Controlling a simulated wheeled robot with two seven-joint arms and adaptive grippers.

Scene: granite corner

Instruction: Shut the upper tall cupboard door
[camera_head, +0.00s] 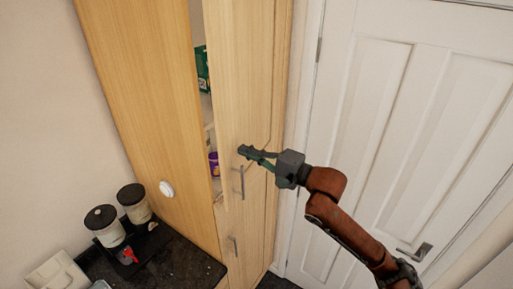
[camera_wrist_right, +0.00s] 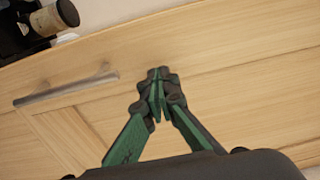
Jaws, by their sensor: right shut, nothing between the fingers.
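The upper tall cupboard door (camera_head: 240,75) is light wood and stands partly open in the head view. A gap along its left side shows the shelves inside. Its bar handle (camera_head: 239,182) is near the door's lower end; a bar handle also shows in the right wrist view (camera_wrist_right: 66,88). My right gripper (camera_head: 243,151) is shut and empty, at the door's face just above the handle. In the right wrist view its fingertips (camera_wrist_right: 158,85) are together in front of the wood; I cannot tell whether they touch it. My left gripper is not in view.
Inside the cupboard are a green box (camera_head: 203,70) and a purple item (camera_head: 213,164). A lower cupboard door has its own handle (camera_head: 232,246). Canisters (camera_head: 105,225) stand on the dark worktop (camera_head: 180,262) at the left. A white room door (camera_head: 395,130) is at the right.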

